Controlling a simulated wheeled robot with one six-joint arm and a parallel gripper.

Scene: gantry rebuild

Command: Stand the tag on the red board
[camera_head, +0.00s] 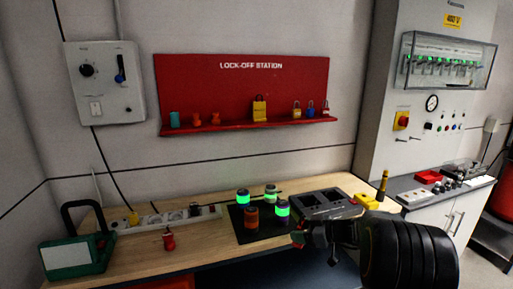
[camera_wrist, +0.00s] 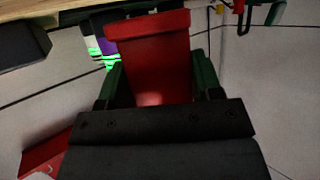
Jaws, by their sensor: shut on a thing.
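My gripper (camera_wrist: 158,80) is shut on a red tag (camera_wrist: 150,50), a flat block with a wider top edge, held between two green fingers in the wrist view. In the head view my gripper (camera_head: 305,236) is over the right part of the wooden bench, and only a little red shows at its tip. The red board (camera_head: 210,95), marked LOCK-OFF STATION, is on the wall up and left of my gripper, well apart from it. Part of it seems to show at the lower left of the wrist view.
The board's ledge (camera_head: 235,127) holds a teal item, two orange items, a yellow tag and several padlocks, with gaps between. Below, the bench (camera_head: 200,250) carries a green-and-white case (camera_head: 75,255), a red item (camera_head: 168,240), a power strip and several canisters on a dark mat.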

